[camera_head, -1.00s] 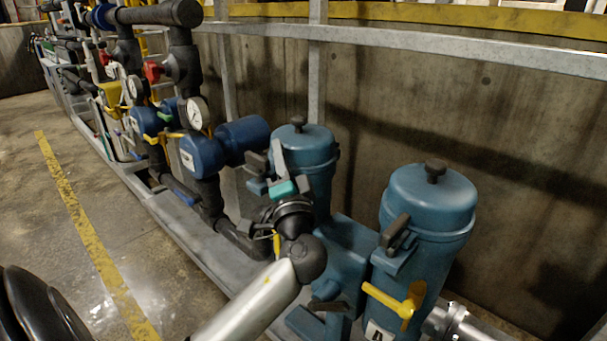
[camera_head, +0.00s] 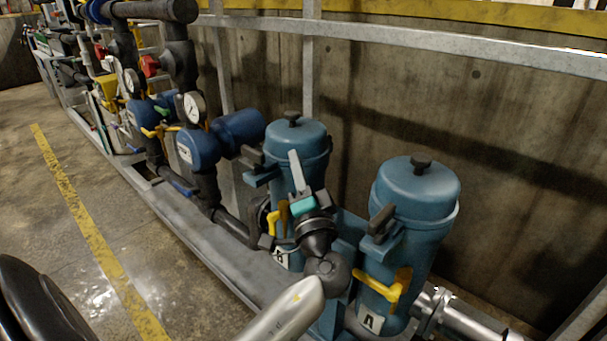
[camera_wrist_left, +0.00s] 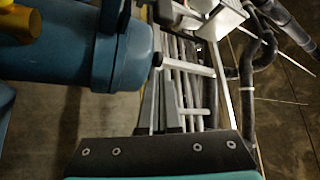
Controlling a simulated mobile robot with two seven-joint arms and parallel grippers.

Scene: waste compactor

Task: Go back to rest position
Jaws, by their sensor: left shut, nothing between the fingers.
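My left gripper (camera_head: 296,168) points up and away in front of the farther blue canister (camera_head: 296,140), which bears a B label. My white forearm comes in from the bottom of the head view. The gripper's two grey fingers (camera_wrist_left: 161,98) are together and empty in the left wrist view. A blue canister lies across the upper left of that view, to the left of the fingers; I cannot tell which one it is. The nearer canister (camera_head: 418,195), labelled A, stands to the right of my wrist. My right gripper is not in view.
Yellow handles (camera_head: 385,288) stick out from the canisters. Gauges, blue valve bodies (camera_head: 198,149) and dark pipes stand on the left along a metal skid (camera_head: 190,225). A concrete wall (camera_head: 500,130) stands behind. Open floor with a yellow line (camera_head: 85,220) lies to the left.

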